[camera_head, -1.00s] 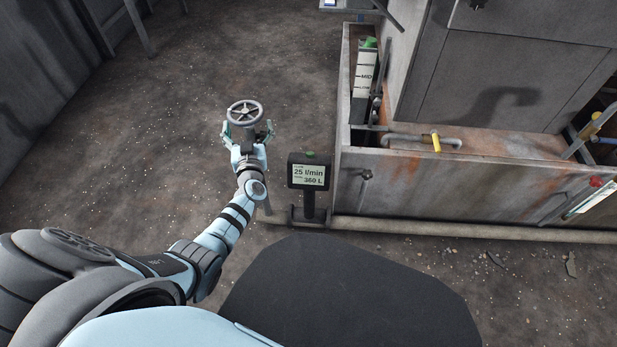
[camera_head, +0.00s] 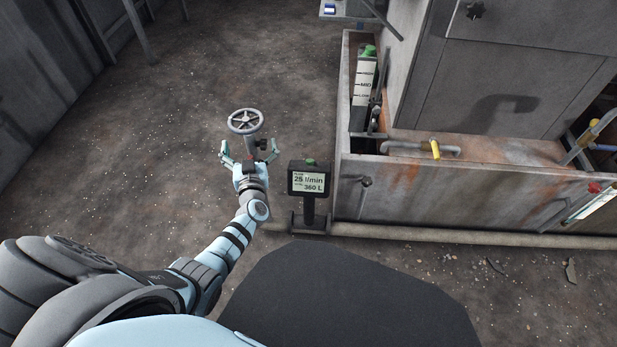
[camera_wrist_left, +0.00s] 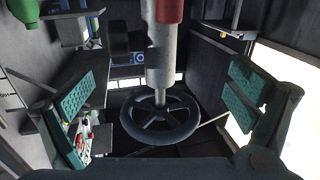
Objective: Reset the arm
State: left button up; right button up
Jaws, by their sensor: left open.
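My left gripper (camera_head: 249,152) is open and empty, reaching forward from the left arm. In the head view its fingers are spread to either side, just below a grey handwheel (camera_head: 245,121) on a post. In the left wrist view the handwheel (camera_wrist_left: 161,117) and its pale stem lie between the two teal finger pads, and the fingers look apart from it. My right gripper is in neither view.
A flow display (camera_head: 309,180) reading 25 l/min and 360 L stands on a post right of the gripper. A rusty metal tank (camera_head: 440,195) with a yellow-handled valve (camera_head: 435,149) fills the right side. The floor at left is clear.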

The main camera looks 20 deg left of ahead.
pick_arm(q)
jog(key=v, duration=0.1)
jog(key=p+v, duration=0.1)
jog(key=shift+s+d+r, duration=0.15)
jog(key=shift+s+r, duration=0.1)
jog(key=shift+s+d+f, duration=0.15)
jog(key=shift+s+d, duration=0.1)
jog(key=shift+s, duration=0.15)
